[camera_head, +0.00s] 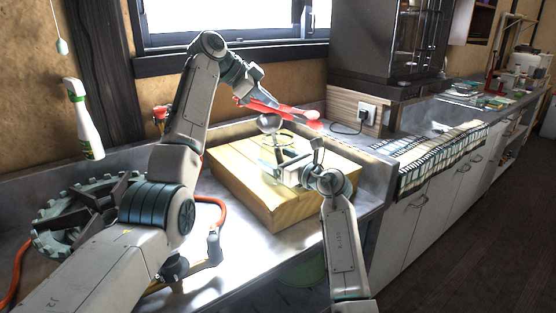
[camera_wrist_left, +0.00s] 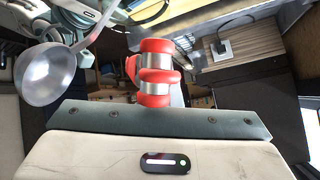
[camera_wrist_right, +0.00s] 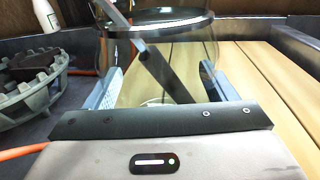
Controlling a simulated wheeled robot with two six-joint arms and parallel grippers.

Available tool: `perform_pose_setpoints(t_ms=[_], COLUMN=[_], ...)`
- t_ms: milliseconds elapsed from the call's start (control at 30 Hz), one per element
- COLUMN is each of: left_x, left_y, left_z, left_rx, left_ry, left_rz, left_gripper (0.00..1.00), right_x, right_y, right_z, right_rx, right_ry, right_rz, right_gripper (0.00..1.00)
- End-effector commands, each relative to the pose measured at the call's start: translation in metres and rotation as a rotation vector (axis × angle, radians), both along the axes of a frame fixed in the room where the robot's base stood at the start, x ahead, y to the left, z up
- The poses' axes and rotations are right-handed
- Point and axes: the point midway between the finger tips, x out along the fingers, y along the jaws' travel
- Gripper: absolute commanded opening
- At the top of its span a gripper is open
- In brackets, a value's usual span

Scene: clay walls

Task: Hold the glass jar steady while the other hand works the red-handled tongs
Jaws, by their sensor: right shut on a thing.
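The red-handled tongs (camera_head: 284,110) are aloft above the wooden block in the head view. My left gripper (camera_head: 259,101) is shut on them. Their red and silver part (camera_wrist_left: 155,72) fills the middle of the left wrist view. The glass jar (camera_head: 268,167) is on the wooden block, partly hidden by my right gripper (camera_head: 290,168). In the right wrist view the jar (camera_wrist_right: 135,85) sits between the two fingers, and my right gripper is shut on it. A metal ladle (camera_head: 270,122) rises above the jar, bowl up; its bowl (camera_wrist_left: 45,75) also shows in the left wrist view.
The wooden block (camera_head: 315,190) rests on the grey counter. A toothed grey ring (camera_head: 45,225) and a white spray bottle (camera_head: 86,125) are at the left. An orange hose (camera_head: 222,212) lies beside the block. A striped cloth (camera_head: 440,155) covers the right counter's edge.

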Motion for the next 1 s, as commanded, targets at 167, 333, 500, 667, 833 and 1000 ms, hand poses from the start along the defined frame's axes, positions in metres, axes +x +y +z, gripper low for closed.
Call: perform_pose_setpoints(t_ms=[167, 333, 500, 667, 833, 1000], left_x=[0.000, 0.000, 0.000, 0.000, 0.000, 0.000], left_y=[0.000, 0.000, 0.000, 0.000, 0.000, 0.000], left_z=[-0.013, -0.024, -0.028, -0.028, -0.028, -0.028], left_rx=[0.000, 0.000, 0.000, 0.000, 0.000, 0.000], left_ry=[0.000, 0.000, -0.001, -0.001, -0.001, -0.001], left_rz=[0.000, 0.000, -0.001, -0.001, -0.001, -0.001], left_gripper=[0.00, 0.00, 0.00, 0.00, 0.25, 0.29], right_x=[0.000, 0.000, 0.000, 0.000, 0.000, 0.000], right_y=[0.000, 0.000, 0.000, 0.000, 0.000, 0.000], right_z=[0.000, 0.000, 0.000, 0.000, 0.000, 0.000], right_rx=[0.000, 0.000, 0.000, 0.000, 0.000, 0.000], right_ry=[0.000, 0.000, 0.000, 0.000, 0.000, 0.000], right_rz=[0.000, 0.000, 0.000, 0.000, 0.000, 0.000], right_gripper=[0.43, 0.43, 0.43, 0.43, 0.43, 0.43])
